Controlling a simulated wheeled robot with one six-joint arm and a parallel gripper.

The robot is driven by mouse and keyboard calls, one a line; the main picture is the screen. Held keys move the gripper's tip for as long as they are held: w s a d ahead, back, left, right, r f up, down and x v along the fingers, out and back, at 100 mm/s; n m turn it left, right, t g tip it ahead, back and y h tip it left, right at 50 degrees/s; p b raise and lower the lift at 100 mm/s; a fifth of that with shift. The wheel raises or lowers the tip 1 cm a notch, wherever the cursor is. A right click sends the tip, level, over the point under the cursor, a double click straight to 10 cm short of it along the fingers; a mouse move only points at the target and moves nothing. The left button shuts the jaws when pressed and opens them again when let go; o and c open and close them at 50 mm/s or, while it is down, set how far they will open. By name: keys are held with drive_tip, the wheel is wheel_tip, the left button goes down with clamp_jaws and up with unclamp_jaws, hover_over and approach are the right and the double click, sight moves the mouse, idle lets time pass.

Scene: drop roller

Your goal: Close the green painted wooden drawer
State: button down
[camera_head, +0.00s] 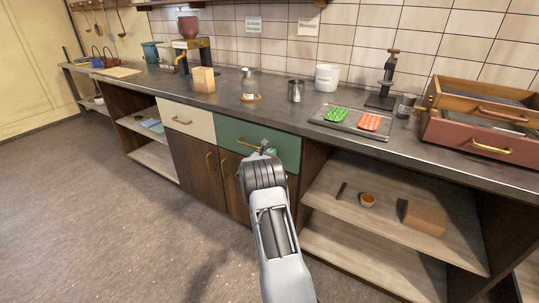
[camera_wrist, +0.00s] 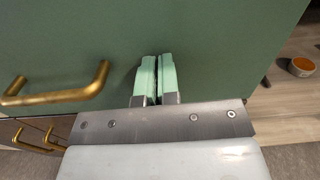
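The green drawer (camera_head: 287,150) is in the counter front, right of a cream drawer. In the head view its front looks about level with the cream one; I cannot tell whether a small gap is left. Its brass handle (camera_head: 246,144) shows at the left in the wrist view (camera_wrist: 58,96). My gripper (camera_head: 268,150) is at the drawer front, right of the handle and not around it. In the wrist view its mint-padded fingers (camera_wrist: 157,78) are together with nothing between them, tips at or very near the green face (camera_wrist: 215,50). Contact is unclear.
The cream drawer (camera_head: 186,120) is at the left, with brown cupboard doors (camera_head: 235,190) below. Open shelves at the right hold an orange bowl (camera_head: 367,200) and a brown box (camera_head: 424,216). The floor at the left is clear.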

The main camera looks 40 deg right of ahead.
drive_tip(key=shift+s+d+r, duration=0.15)
drive_tip(key=shift+d+r, duration=0.1)
drive_tip(key=p+v, duration=0.1)
drive_tip(key=v, duration=1.3)
drive_tip(key=shift+a+f, duration=0.25)
drive_tip(key=shift+a, duration=0.1)
drive_tip(key=s+f+m+g+y, duration=0.2)
drive_tip(key=s+f+m+g, duration=0.2)
drive_tip(key=s+f+m, duration=0.15)
drive_tip(key=s+a+r+m+g+y+p, duration=0.4)
drive_tip(key=s+a+r+m+y+p, duration=0.15)
drive_tip(key=s+a+r+m, duration=0.35)
drive_tip(key=s+a+r+m+t+y+p, duration=0.3)
drive_tip(key=s+a+r+y+p, duration=0.2)
drive_tip(key=r, duration=0.8)
drive_tip(key=s+a+r+m+t+y+p, duration=0.2)
drive_tip(key=s+a+r+m+y+p, duration=0.2)
drive_tip(key=a+r+p, duration=0.6)
drive_tip(key=s+a+r, duration=0.2)
drive_tip(key=a+r, duration=0.1)
drive_tip(key=shift+a+t+y, duration=0.35)
drive_tip(key=shift+a+t, duration=0.05)
drive_tip(key=shift+s, duration=0.15)
